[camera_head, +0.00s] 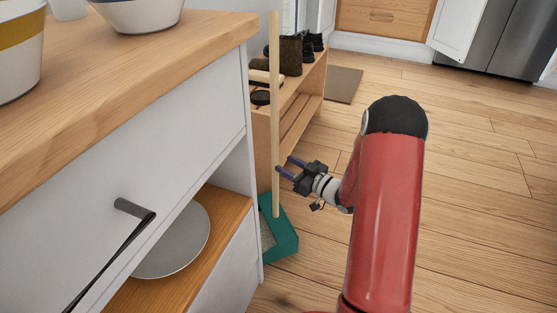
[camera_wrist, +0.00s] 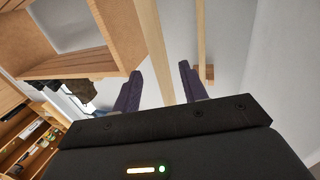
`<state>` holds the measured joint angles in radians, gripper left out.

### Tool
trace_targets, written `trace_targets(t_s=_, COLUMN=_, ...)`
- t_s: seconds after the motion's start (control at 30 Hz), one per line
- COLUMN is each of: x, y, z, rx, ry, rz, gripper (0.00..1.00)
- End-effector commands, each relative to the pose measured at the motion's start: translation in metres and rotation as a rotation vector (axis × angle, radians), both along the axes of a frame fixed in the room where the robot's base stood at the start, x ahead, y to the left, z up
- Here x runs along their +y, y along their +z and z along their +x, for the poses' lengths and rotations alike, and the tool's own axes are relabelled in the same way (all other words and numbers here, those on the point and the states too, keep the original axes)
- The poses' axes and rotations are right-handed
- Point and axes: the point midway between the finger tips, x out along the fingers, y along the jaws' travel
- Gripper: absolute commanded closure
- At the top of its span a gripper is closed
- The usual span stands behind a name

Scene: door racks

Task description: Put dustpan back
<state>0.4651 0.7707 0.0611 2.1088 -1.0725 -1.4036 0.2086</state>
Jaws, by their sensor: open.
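The dustpan is a teal pan (camera_head: 281,240) on the floor by the cabinet's corner, with a long pale wooden handle (camera_head: 275,100) standing upright. My gripper (camera_head: 284,164) is open, its dark fingers pointing left at the lower part of the handle. In the wrist view a pale wooden pole (camera_wrist: 150,35) runs down the picture between the two spread fingers (camera_wrist: 160,70). It looks like the handle, and the fingers are not closed on it. I cannot tell how deep it sits between them. The pan is not clearly seen in the wrist view.
A white cabinet (camera_head: 120,130) with a wooden top carrying bowls (camera_head: 138,12) stands close on the left. A wooden shoe rack (camera_head: 305,95) stands behind the handle. In the wrist view a second pole (camera_wrist: 201,35) is near a white surface. The floor (camera_head: 480,180) to the right is clear.

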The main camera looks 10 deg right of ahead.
Motion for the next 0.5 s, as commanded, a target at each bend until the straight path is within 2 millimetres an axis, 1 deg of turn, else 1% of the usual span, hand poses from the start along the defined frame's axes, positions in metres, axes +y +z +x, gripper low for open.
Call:
trace_targets(t_s=0.03, x=-0.008, y=0.001, z=-0.01, rx=0.002, ry=-0.005, rz=0.002, gripper=0.57)
trace_targets(t_s=0.1, x=-0.017, y=0.001, z=-0.021, rx=0.002, ry=-0.005, rz=0.001, gripper=0.57)
trace_targets(t_s=0.2, x=-0.027, y=0.0, z=-0.036, rx=0.001, ry=-0.004, rz=0.002, gripper=0.57)
trace_targets(t_s=0.3, x=-0.034, y=0.0, z=-0.046, rx=0.0, ry=-0.002, rz=0.002, gripper=0.57)
trace_targets(t_s=0.4, x=-0.038, y=0.001, z=-0.052, rx=0.0, ry=-0.002, rz=-0.001, gripper=0.57)
trace_targets(t_s=0.5, x=-0.039, y=0.008, z=-0.049, rx=0.011, ry=-0.022, rz=-0.045, gripper=0.57)
